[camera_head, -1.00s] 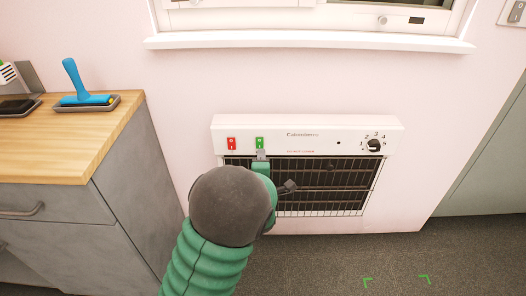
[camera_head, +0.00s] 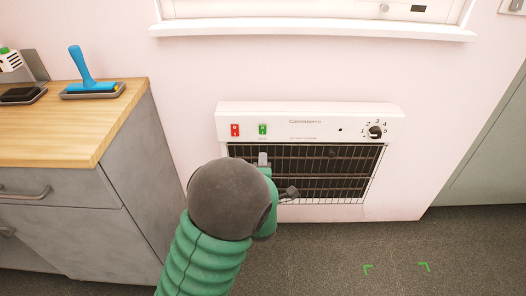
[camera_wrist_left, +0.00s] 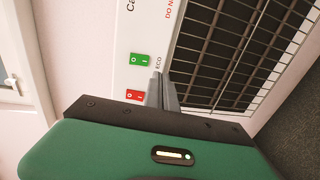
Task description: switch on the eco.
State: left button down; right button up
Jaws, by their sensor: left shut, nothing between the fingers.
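The green eco switch (camera_head: 263,129) is on the control panel of a white wall heater (camera_head: 359,112), right of a red switch (camera_head: 235,130). In the left wrist view, the green switch (camera_wrist_left: 141,59) has the label ECO beside it, and the red switch (camera_wrist_left: 135,95) is near my fingers. My left gripper (camera_head: 263,158) is shut and empty, its tips just below the green switch in the head view. The tips (camera_wrist_left: 163,80) also show in the left wrist view, beside the panel; I cannot tell whether they touch it. My right gripper is not in view.
A dial (camera_head: 375,132) is at the panel's right end, above a dark wire grille (camera_head: 340,170). A wooden-topped cabinet (camera_head: 60,125) stands left, with a blue-handled tool (camera_head: 82,70) in a tray. A window sill (camera_head: 310,33) juts out above the heater.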

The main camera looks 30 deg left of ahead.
pick_arm(q)
jog(key=f+v, duration=0.1)
jog(key=v, duration=0.5)
jog(key=shift+p, duration=0.35)
jog(key=shift+a+f, duration=0.15)
jog(key=shift+a, duration=0.05)
